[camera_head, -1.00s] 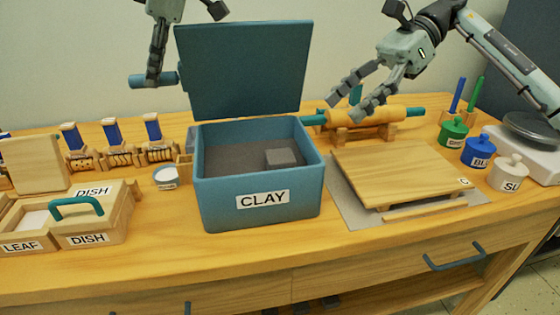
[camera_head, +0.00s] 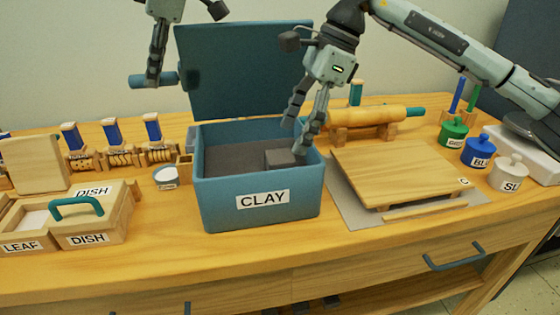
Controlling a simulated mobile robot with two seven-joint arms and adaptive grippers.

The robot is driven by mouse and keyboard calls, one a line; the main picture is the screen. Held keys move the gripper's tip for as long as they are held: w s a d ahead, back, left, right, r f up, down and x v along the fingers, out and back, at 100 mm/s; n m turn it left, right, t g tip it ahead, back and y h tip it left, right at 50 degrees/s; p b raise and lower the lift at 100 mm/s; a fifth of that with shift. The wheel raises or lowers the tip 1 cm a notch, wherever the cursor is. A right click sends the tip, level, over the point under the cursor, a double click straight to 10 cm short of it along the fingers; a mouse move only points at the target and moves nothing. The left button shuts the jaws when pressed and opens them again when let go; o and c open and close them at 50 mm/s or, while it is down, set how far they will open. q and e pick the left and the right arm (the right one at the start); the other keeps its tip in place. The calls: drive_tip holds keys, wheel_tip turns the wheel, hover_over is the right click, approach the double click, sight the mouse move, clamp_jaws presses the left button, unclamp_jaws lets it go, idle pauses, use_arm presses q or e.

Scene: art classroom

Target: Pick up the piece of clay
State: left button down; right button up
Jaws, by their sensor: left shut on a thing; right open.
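The piece of clay (camera_head: 279,158) is a small grey block lying on the floor of the blue box labelled CLAY (camera_head: 257,211), near its right side. The box lid (camera_head: 240,75) stands open at the back. My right gripper (camera_head: 297,138) is open and points down over the right part of the box, its fingertips close to the clay. One finger partly covers the clay's right side; I cannot tell whether it touches. My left gripper (camera_head: 154,77) is shut on the blue lid handle (camera_head: 140,81) at the left of the lid.
A wooden board (camera_head: 400,170) lies right of the box, with a rolling pin (camera_head: 365,116) on a stand behind it. Labelled jars (camera_head: 478,152) stand at the far right. Wooden DISH and LEAF boxes (camera_head: 65,225) and a small bowl (camera_head: 166,177) are to the left.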

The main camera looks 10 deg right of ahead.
sight(278, 163)
drive_tip(key=shift+a+f, duration=0.2)
drive_tip(key=shift+a, duration=0.1)
drive_tip(key=x, duration=0.4)
drive_tip(key=shift+a+f, duration=0.15)
drive_tip(key=shift+f, duration=0.15)
drive_tip(key=c, duration=1.4)
drive_tip(key=shift+o, duration=0.2)
wheel_tip(278, 163, up, 28)
drive_tip(key=s+d+r, duration=0.3)
drive_tip(key=s+d, duration=0.9)
drive_tip(key=s, duration=0.4)
